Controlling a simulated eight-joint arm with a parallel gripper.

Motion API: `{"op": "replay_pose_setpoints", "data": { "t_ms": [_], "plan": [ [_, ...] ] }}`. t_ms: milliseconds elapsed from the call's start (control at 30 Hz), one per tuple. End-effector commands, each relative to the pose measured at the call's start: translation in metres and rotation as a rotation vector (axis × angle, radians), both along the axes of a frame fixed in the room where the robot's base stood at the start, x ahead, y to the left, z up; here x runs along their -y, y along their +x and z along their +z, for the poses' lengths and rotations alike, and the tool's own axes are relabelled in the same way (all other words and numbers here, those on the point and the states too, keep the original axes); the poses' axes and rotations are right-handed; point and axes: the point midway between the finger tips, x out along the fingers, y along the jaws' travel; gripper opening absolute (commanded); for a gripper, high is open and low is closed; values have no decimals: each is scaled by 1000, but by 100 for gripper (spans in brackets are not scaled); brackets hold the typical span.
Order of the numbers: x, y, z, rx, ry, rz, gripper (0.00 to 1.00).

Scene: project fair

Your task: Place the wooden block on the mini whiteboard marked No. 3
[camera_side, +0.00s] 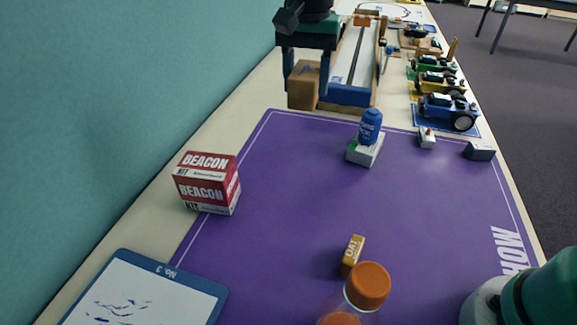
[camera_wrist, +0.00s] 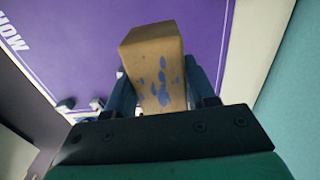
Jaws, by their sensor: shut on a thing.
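A red and white Beacon box (camera_side: 207,184) stands at the left mat edge. A blue bottle (camera_side: 369,127) on a white base, a small yellow box (camera_side: 351,255) and an orange-capped jar (camera_side: 367,286) stand on the mat (camera_side: 290,220). Toy cars (camera_side: 448,112) line the far right.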

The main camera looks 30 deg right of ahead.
Motion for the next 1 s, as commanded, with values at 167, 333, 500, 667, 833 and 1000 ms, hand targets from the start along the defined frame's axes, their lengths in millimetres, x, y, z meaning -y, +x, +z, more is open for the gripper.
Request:
{"op": "replay_pose_setpoints", "data": {
  "t_ms": [167, 333, 500, 667, 833, 1000],
  "plan": [
    [-68, -10, -19, 0, 0, 173, 0],
    [-156, -44, -50, 0, 0, 400, 0],
    [-223, -91, -77, 0, 0, 593, 0],
    [-258, -126, -93, 1, 1, 707, 0],
    [-270, -141, -109, 1, 1, 752, 0],
    [-271, -142, -137, 1, 1, 755, 0]
  ]
}}
